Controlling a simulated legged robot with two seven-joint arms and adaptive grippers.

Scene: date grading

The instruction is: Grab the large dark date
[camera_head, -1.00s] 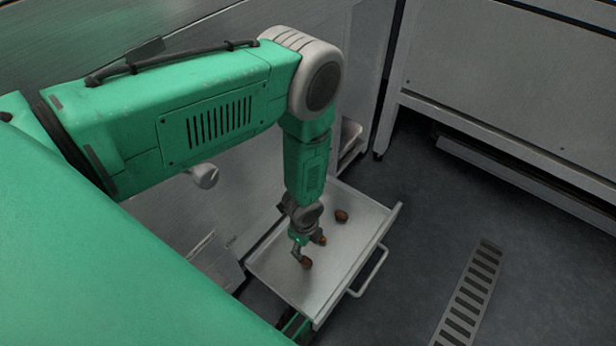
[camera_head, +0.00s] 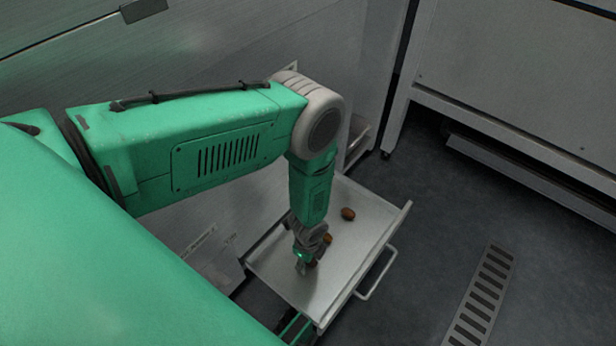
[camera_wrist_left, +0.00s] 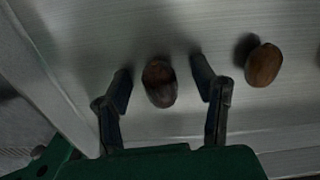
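A dark brown date (camera_wrist_left: 159,82) lies on the metal drawer's floor in the left wrist view, between the spread fingers of my left gripper (camera_wrist_left: 161,72), with a gap on each side. In the head view the left gripper (camera_head: 304,267) points down into the drawer (camera_head: 290,286) and mostly hides this date. A lighter brown date (camera_wrist_left: 263,65) lies right of the fingers in the wrist view. In the head view, one date (camera_head: 327,239) sits beside the gripper and another (camera_head: 348,213) lies farther back. My right gripper is not seen.
The open drawer has low walls and a bar handle (camera_head: 378,274) on its right side. A metal cabinet (camera_head: 490,70) stands at the right. A slotted floor grate (camera_head: 482,300) lies in the dark floor. The drawer's front part is bare.

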